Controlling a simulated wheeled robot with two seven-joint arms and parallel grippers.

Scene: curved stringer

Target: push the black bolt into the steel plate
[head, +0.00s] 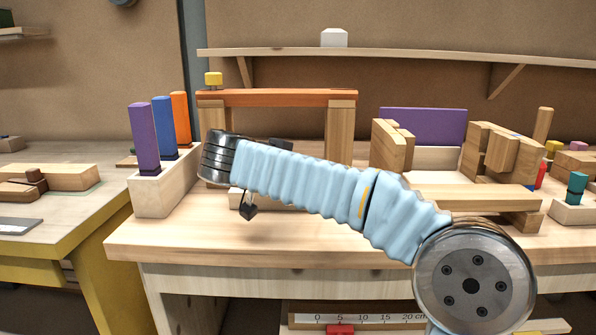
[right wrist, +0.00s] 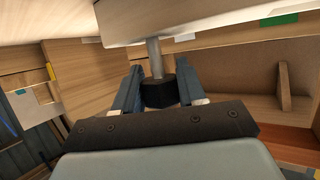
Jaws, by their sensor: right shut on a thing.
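In the right wrist view the black bolt (right wrist: 158,93) has a thick dark head and a grey shank (right wrist: 154,58) pointing up. The shank's upper end meets the underside of a pale slab; I cannot tell whether it enters it. My right gripper (right wrist: 157,70) is shut on the bolt head, one blue-grey finger on each side. In the head view my sleeved right arm crosses the bench and hides most of that gripper; a small dark part (head: 248,208) shows below the arm. I cannot pick out the steel plate for certain. My left gripper is out of view.
A pale block (head: 162,192) holding purple, blue and orange pegs stands left of my wrist. An orange-topped wooden frame (head: 275,97) and several wooden blocks (head: 500,150) stand behind the arm. The bench's front left (head: 185,238) is clear. A grey flat piece (head: 18,226) lies on the left table.

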